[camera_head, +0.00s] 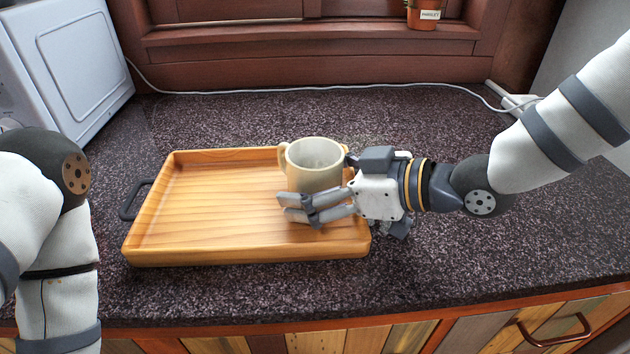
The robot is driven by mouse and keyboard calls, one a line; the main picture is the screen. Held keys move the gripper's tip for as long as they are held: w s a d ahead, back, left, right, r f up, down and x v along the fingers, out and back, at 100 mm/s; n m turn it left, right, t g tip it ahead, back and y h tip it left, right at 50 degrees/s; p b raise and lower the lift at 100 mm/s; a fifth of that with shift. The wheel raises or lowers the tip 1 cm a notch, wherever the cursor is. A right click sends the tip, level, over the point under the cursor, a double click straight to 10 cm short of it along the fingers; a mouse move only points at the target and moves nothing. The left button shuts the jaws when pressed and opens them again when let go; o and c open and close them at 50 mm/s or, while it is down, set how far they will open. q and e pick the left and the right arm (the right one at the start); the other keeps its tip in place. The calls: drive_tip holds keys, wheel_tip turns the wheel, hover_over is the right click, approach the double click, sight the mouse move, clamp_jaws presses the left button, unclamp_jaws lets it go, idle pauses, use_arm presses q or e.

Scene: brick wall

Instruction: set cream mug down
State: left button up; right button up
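The cream mug (316,170) is upright at the right part of the wooden tray (200,252), its handle toward the left. My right gripper (300,208) comes in from the right, with grey fingers in front of the mug's lower side. The far finger is hidden behind the mug, and the fingers appear closed around it. I cannot tell whether the mug's base touches the tray floor. My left arm shows at the left edge; its gripper is out of view.
A white appliance (68,55) stands at the back left. A white cable (300,88) runs along the back of the dark speckled counter (450,265). A potted plant (424,14) sits on the sill. The tray's left half is empty.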

drive_tip(key=shift+s+f, duration=0.15)
drive_tip(key=shift+f, duration=0.5)
drive_tip(key=shift+s+f, duration=0.15)
drive_tip(key=shift+f, duration=0.45)
drive_tip(key=shift+w+r, duration=0.1)
drive_tip(key=shift+r, duration=0.25)
drive_tip(key=v, duration=0.4)
drive_tip(key=r+v, duration=0.1)
drive_tip(key=v, duration=0.7)
drive_tip(key=shift+w+r, duration=0.3)
drive_tip(key=shift+r, duration=0.2)
